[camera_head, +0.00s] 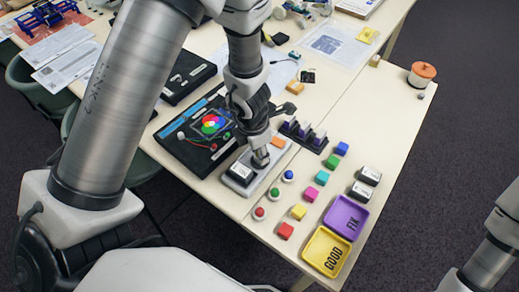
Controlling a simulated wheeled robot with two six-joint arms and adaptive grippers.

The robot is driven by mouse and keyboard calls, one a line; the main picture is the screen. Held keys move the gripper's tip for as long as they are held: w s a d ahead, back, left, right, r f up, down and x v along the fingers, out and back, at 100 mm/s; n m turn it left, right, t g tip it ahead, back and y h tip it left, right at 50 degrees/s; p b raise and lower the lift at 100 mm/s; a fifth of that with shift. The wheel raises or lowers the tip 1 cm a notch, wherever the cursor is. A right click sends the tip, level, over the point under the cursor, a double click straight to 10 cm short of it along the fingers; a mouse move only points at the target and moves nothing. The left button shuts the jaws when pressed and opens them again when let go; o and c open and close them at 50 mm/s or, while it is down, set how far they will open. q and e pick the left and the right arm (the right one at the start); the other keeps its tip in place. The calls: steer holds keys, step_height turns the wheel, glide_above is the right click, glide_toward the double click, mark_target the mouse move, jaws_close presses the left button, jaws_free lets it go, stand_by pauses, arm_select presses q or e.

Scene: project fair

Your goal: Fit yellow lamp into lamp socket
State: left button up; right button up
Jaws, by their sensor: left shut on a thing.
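My left gripper (261,159) points down over a light grey fixture (228,181) near the table's left edge. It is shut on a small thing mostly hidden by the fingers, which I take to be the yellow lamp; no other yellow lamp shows. The fixture carries a dark block with a white label (240,173) and an orange patch (278,141). The lamp socket is hidden under the gripper, so I cannot tell whether the lamp touches it. Round red (259,213), green (273,201) and blue (288,175) lamps stand in front. My right gripper is out of view.
A black panel with a colour wheel (212,124) lies left of the fixture. A black rack (305,134) stands right of it. Several coloured cubes lie nearer the front, with a purple FIX tray (361,210) and yellow GOOD tray (312,258).

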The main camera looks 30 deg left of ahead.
arm_select(q)
steer(key=shift+f+b, duration=0.9)
steer(key=shift+b, duration=0.1)
stand_by(0.7)
steer(key=o, duration=1.5)
steer(key=shift+r, duration=0.15)
step_height(320, 180, up, 7)
steer(key=p, duration=0.7)
